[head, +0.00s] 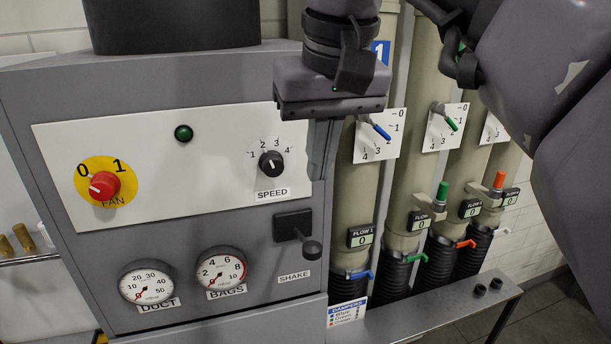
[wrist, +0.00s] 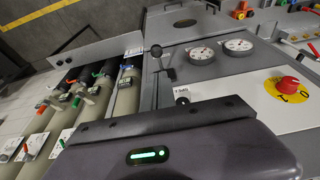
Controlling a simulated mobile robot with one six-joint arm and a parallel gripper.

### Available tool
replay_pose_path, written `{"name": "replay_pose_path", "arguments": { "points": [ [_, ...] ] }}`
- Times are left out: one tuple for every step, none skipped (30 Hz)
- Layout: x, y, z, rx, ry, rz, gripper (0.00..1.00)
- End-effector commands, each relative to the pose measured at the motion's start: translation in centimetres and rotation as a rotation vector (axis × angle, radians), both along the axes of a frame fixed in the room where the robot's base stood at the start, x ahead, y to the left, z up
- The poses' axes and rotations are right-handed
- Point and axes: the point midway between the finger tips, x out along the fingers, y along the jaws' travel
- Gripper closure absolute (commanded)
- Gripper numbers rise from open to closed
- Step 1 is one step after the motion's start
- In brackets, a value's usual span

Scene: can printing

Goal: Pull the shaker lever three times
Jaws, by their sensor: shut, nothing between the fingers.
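The shaker lever (head: 311,248) is a short dark arm with a round black knob. It sticks out from a black mount (head: 293,226) above the SHAKE label (head: 294,276) on the grey panel, and its knob hangs to the lower right. In the wrist view the lever's knob (wrist: 156,50) shows near the top middle. My gripper (head: 317,175) points down in front of the panel's right edge, above the lever and apart from it. Its fingers are shut and empty.
The SPEED knob (head: 271,163) is just left of my fingers. A red FAN switch (head: 103,185) is further left. Two gauges, DUCT (head: 146,282) and BAGS (head: 221,270), sit left of the lever. Several beige pipes with coloured damper handles, including a blue one (head: 361,275), stand to the right.

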Motion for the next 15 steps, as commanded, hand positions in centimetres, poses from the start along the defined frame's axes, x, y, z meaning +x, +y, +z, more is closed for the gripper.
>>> {"name": "replay_pose_path", "arguments": {
  "points": [
    [0.0,0.0,-0.2,0.000,0.001,0.000,1.00],
    [0.0,0.0,-0.2,0.000,0.001,0.000,1.00],
    [0.0,0.0,-0.2,0.000,0.001,-0.001,1.00],
    [0.0,0.0,-0.2,0.000,0.001,-0.001,1.00],
    [0.0,0.0,-0.3,0.000,0.001,-0.001,1.00],
    [0.1,0.0,-0.5,-0.001,0.001,-0.001,1.00],
    [0.2,0.0,-0.8,-0.001,0.001,0.000,1.00],
    [0.3,0.0,-1.2,-0.001,0.001,-0.001,1.00],
    [0.4,0.1,-1.8,-0.001,0.003,-0.001,1.00],
    [0.5,0.1,-2.4,-0.001,0.002,0.000,1.00],
    [0.7,0.2,-3.0,0.000,0.002,-0.001,1.00],
    [0.9,0.2,-3.9,-0.001,0.003,-0.001,1.00],
    [1.1,0.3,-4.5,-0.001,0.002,0.000,1.00],
    [1.3,0.3,-5.2,-0.001,0.003,-0.001,1.00],
    [1.5,0.4,-6.0,-0.001,0.003,-0.001,1.00]
  ]
}}
